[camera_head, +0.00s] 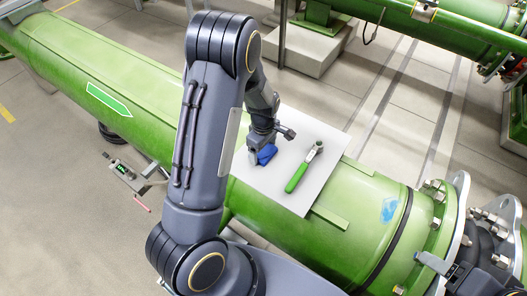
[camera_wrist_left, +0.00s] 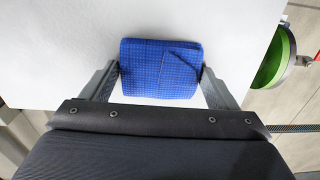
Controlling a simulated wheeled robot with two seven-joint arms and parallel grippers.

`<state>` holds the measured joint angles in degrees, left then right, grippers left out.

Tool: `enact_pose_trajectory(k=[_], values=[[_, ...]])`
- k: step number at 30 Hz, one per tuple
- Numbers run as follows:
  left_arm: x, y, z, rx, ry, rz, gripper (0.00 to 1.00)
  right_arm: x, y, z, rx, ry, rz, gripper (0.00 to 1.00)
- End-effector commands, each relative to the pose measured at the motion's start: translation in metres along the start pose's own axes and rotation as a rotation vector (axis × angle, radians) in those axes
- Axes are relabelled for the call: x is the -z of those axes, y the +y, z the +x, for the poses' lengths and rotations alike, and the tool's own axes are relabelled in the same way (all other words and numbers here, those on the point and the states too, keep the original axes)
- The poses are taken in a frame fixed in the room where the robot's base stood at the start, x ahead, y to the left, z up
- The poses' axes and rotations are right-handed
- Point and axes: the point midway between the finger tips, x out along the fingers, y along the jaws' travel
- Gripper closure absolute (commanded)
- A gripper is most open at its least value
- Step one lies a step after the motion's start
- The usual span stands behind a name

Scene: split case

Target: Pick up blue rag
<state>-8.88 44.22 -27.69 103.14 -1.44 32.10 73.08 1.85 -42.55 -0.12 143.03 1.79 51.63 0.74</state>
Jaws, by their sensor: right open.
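The blue rag (camera_head: 266,154) is a small folded cloth at the white board on the green pipe. In the left wrist view the rag (camera_wrist_left: 160,68) sits between the two fingers of my left gripper (camera_wrist_left: 160,72), with its sides right at the fingertips. I cannot tell whether the fingers press on it. In the head view my left gripper (camera_head: 262,141) is directly above the rag and hides part of it. My right gripper (camera_head: 452,275) is at the lower right, open and away from the rag.
The white board (camera_head: 325,135) lies on the large green pipe (camera_head: 330,222). A green-handled ratchet (camera_head: 303,168) lies on it, right of the rag. Bolted flanges (camera_head: 437,225) stand at the right.

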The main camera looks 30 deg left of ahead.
Motion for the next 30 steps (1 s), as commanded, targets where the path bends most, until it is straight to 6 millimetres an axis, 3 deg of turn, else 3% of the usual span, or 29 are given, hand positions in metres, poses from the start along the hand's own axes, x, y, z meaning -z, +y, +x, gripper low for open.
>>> enact_pose_trajectory(k=[11,17,25,30], values=[[0.000,0.001,-0.004,-0.001,0.000,0.001,0.41,-0.001,0.001,0.001,0.000,0.000,0.000,0.31],[0.000,0.002,-0.028,-0.007,0.000,0.001,0.41,-0.004,0.004,0.009,0.000,0.000,0.000,0.31],[-0.029,-0.043,-0.094,-0.008,-0.004,0.006,0.41,-0.004,0.004,0.009,0.000,0.000,0.000,0.31],[-0.051,-0.080,-0.111,-0.003,-0.004,0.006,0.41,-0.004,0.004,0.008,0.000,0.000,0.000,0.31]])
